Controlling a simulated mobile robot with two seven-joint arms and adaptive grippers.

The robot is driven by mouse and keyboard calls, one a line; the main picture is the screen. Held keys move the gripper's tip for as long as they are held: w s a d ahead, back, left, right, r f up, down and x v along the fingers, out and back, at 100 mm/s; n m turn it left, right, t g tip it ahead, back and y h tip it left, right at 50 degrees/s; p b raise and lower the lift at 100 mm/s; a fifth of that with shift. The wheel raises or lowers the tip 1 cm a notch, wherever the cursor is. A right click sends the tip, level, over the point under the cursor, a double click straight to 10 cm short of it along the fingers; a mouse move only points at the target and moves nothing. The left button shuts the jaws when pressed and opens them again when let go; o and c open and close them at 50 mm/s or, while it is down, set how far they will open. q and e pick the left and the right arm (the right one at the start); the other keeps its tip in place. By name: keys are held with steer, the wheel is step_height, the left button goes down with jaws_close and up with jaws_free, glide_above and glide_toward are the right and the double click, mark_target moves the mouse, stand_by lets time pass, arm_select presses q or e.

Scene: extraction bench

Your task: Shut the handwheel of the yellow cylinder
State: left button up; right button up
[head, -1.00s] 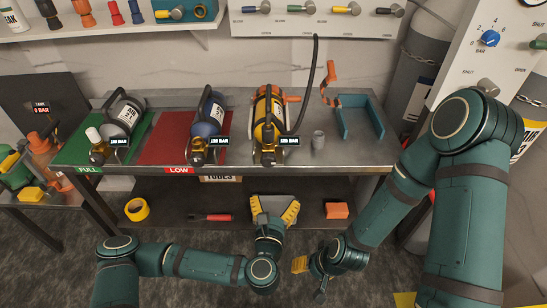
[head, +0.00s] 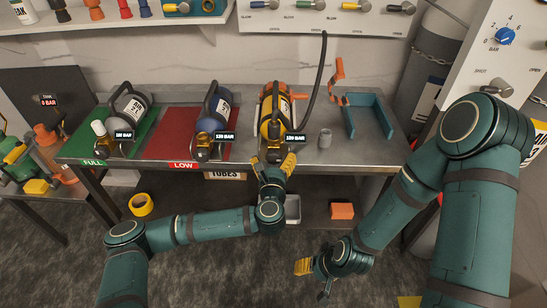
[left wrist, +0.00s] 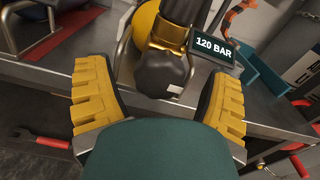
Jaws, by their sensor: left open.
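A label by the valve reads 120 BAR (left wrist: 218,50). In the left wrist view its dark handwheel (left wrist: 161,75) sits between and just beyond the yellow fingers of my left gripper (left wrist: 160,108). The left gripper (head: 271,166) is open at the bench's front edge, not visibly gripping the handwheel. In the head view its fingers partly cover the valve. My right gripper (head: 308,267) is low in front of the bench, its jaws too unclear to judge.
A blue cylinder (head: 213,112) lies on the red LOW mat (head: 168,140), and a grey one (head: 128,106) on the green FULL mat (head: 88,148). A black hose (head: 318,85) rises beside the yellow cylinder.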

arm_select(q)
steer(key=shift+w, duration=0.7)
steer(key=c, duration=1.2)
steer(key=shift+m+p, duration=0.3)
steer(key=shift+m, duration=0.3)
